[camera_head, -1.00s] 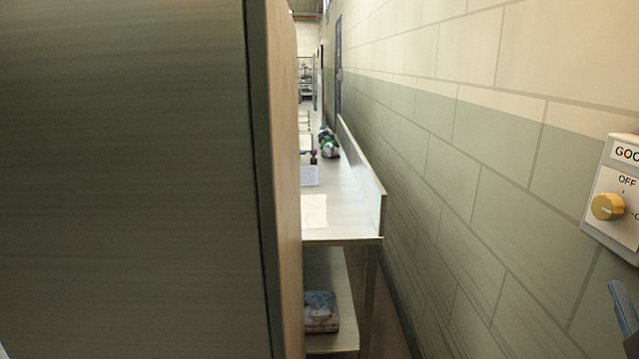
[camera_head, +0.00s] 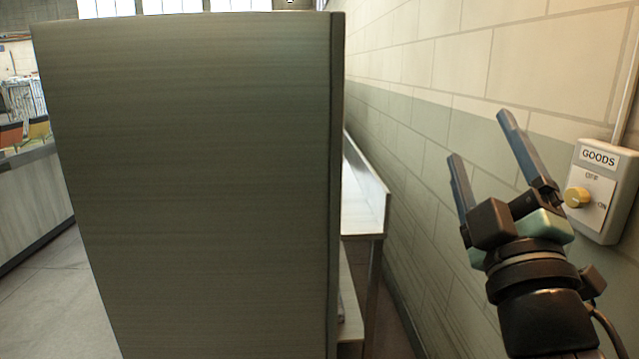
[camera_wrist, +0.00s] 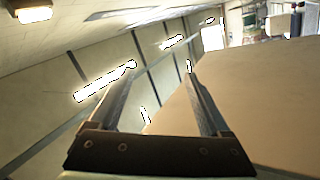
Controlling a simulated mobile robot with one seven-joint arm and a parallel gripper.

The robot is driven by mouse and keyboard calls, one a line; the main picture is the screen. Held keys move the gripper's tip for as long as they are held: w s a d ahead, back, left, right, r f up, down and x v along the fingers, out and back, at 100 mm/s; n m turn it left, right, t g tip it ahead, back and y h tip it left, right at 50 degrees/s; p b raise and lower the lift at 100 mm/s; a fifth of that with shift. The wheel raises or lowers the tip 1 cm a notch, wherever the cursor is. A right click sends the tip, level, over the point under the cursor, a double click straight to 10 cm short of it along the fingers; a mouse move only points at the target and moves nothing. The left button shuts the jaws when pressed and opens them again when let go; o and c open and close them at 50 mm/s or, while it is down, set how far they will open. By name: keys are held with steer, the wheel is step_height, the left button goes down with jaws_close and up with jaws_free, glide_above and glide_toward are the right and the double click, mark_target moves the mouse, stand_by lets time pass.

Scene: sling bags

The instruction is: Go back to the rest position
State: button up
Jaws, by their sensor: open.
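My gripper (camera_head: 481,145) is raised at the right of the head view, in front of the block wall. Its two fingers are spread apart with nothing between them. The fingers also show, empty, in the wrist view (camera_wrist: 160,105), pointing toward the ceiling and a large pale panel. A white switch box (camera_head: 600,190) marked GOODS, with a yellow knob (camera_head: 578,197) between OFF and ON labels, is on the wall just right of the gripper. I cannot tell whether they touch.
A tall dark panel (camera_head: 190,190) stands close in front and blocks much of the view. A metal table (camera_head: 365,200) is partly hidden behind it along the wall (camera_head: 430,130). Open floor (camera_head: 50,300) shows at the lower left, beside a low counter (camera_head: 30,205).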

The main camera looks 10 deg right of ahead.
steer(key=s+a+r+m+t+y+p, duration=0.2)
steer(key=s+a+r+m, duration=0.3)
steer(key=a+r, duration=0.3)
steer(key=s+a+r+m+t+y+p, duration=0.2)
steer(key=a+r, duration=0.7)
steer(key=a, duration=0.7)
steer(key=s+m+y+p, duration=0.1)
steer(key=s+m, duration=0.1)
steer(key=s, duration=0.1)
steer(key=shift+a+m+y, duration=0.25)
steer(key=shift+m+y, duration=0.15)
